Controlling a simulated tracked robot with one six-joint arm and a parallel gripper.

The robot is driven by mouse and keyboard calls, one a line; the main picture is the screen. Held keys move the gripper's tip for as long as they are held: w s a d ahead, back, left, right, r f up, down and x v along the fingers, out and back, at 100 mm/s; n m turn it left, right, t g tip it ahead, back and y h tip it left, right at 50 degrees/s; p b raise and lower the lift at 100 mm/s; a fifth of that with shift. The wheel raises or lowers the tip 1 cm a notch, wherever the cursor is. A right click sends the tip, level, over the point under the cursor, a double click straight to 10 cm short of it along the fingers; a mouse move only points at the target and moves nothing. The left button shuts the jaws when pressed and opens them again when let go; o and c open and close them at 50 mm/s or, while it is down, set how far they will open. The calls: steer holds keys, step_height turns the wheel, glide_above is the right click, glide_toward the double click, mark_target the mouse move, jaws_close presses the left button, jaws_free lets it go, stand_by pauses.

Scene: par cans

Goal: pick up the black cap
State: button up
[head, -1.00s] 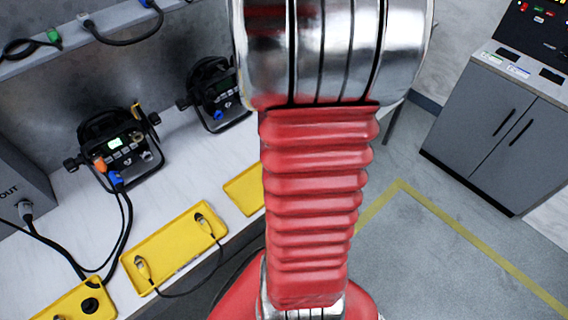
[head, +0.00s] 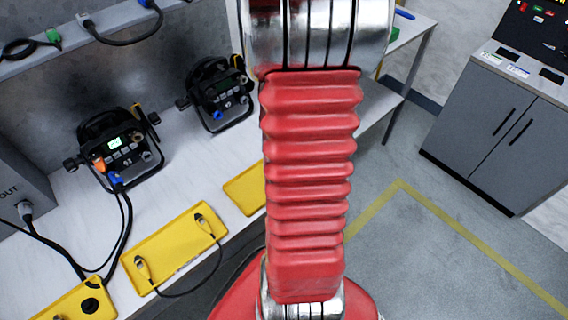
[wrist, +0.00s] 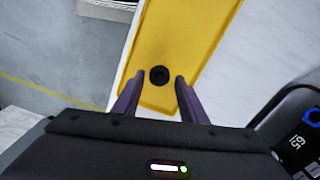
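A small round black cap (wrist: 159,75) lies on a yellow tray (wrist: 185,35) in the wrist view. My gripper (wrist: 160,88) is open, its two dark fingers pointing toward the cap from either side of it in the picture. I cannot tell how high the fingers are above the tray. No contact shows. In the head view my red arm hides the gripper. A yellow tray (head: 242,190) shows partly behind the arm, with no cap on its visible part.
Par cans (head: 120,150) (head: 218,95) stand at the back of the white bench. Another yellow tray (head: 172,245) holds a short cable. A lower left tray (head: 70,300) holds a round black piece. A grey cabinet (head: 500,130) stands right, beyond open floor.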

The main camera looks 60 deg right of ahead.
steer(key=shift+f, duration=0.55)
steer(key=c, duration=0.9)
